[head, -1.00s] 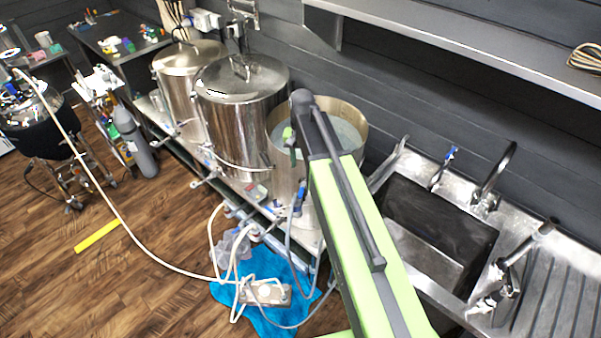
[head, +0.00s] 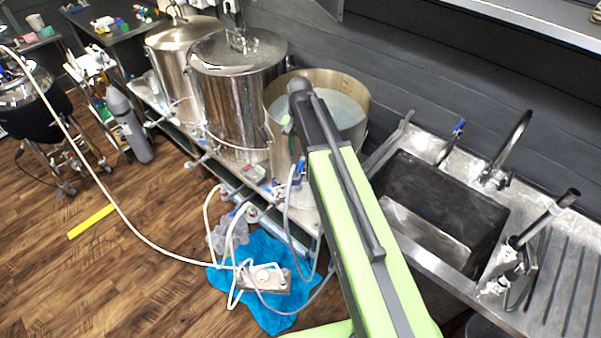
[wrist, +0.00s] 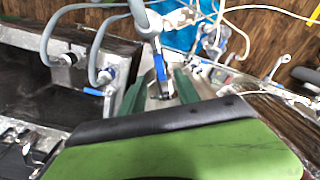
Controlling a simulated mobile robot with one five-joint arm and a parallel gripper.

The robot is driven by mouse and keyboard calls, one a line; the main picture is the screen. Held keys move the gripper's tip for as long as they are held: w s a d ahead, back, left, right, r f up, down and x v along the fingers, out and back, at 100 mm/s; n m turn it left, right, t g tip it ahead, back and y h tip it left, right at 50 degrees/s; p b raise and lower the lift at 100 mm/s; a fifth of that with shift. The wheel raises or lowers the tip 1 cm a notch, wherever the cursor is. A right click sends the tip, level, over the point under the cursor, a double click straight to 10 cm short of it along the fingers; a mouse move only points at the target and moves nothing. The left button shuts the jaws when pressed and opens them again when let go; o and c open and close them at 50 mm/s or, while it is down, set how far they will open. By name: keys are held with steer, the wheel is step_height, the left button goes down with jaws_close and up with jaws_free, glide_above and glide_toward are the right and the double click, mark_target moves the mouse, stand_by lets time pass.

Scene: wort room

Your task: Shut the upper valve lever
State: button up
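A blue valve lever (wrist: 160,67) on a grey pipe fitting shows in the wrist view, between the two green fingers of my gripper (wrist: 160,92). The fingers stand apart on either side of it; I cannot tell whether either touches it. In the head view a blue lever (head: 300,165) shows at the front of the open pot (head: 274,98), beside my arm. My arm hides most of my gripper there. I cannot tell which lever is the upper one.
Two lidded steel pots (head: 232,80) stand left of the open pot on a low bench. A sink (head: 440,210) with taps is at the right.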

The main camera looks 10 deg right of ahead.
mark_target(301, 166)
step_height(301, 166, down, 6)
steer(key=b, duration=0.4)
steer(key=shift+f+b, duration=0.2)
steer(key=shift+b, duration=0.2)
steer(key=shift+r, duration=0.1)
jaws_close()
stand_by(0.6)
steer(key=shift+d, duration=0.15)
